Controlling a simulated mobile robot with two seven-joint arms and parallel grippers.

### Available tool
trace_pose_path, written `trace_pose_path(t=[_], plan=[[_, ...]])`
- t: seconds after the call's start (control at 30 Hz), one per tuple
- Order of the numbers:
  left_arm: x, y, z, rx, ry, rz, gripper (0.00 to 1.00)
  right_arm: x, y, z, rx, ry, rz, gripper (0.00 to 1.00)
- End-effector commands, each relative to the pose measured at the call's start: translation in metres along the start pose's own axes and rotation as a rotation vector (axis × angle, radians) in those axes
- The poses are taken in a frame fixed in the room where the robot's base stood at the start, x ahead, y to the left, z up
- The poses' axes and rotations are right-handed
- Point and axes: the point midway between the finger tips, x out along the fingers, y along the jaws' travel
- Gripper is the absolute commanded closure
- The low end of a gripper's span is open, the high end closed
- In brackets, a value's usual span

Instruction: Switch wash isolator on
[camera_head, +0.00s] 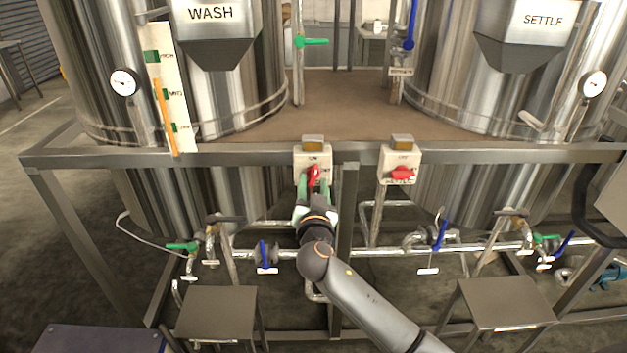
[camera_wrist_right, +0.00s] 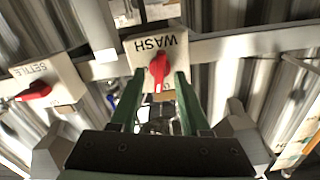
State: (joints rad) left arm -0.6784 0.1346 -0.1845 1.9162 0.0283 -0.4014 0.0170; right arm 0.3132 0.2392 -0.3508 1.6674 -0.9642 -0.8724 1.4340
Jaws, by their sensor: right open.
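The wash isolator (camera_head: 300,163) is a pale box on the frame rail below the WASH tank. Its red handle (camera_head: 313,174) stands close to upright, leaning slightly. My right gripper (camera_head: 314,188) is open in front of it, with green fingers to either side of the handle. In the right wrist view the box (camera_wrist_right: 140,48) reads WASH upside down, and its red handle (camera_wrist_right: 159,68) lies between the open fingers (camera_wrist_right: 158,82). I cannot tell whether a finger touches the handle. My left gripper is not in view.
The settle isolator (camera_head: 388,160), with a red handle (camera_head: 402,174) lying nearly flat, is to the right on the same rail (camera_head: 235,152). Pipes and valves, including a blue-handled one (camera_head: 264,254), run below. Two small grey platforms (camera_head: 217,312) (camera_head: 505,302) stand in front.

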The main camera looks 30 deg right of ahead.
Motion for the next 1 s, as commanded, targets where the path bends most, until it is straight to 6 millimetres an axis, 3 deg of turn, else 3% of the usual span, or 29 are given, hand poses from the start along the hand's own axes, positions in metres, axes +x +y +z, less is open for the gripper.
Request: trace_pose_path(t=[0.43, 0.83, 1.0], plan=[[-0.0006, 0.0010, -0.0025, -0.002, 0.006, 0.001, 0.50, 0.0106, 0.0003, -0.0001, 0.000, 0.000, 0.000, 0.54], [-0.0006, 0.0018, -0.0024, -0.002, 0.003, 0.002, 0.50, 0.0103, 0.0003, 0.0001, 0.000, 0.000, 0.000, 0.98], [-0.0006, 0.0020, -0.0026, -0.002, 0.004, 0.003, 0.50, 0.0103, 0.0003, 0.0002, 0.000, 0.000, 0.000, 1.00]])
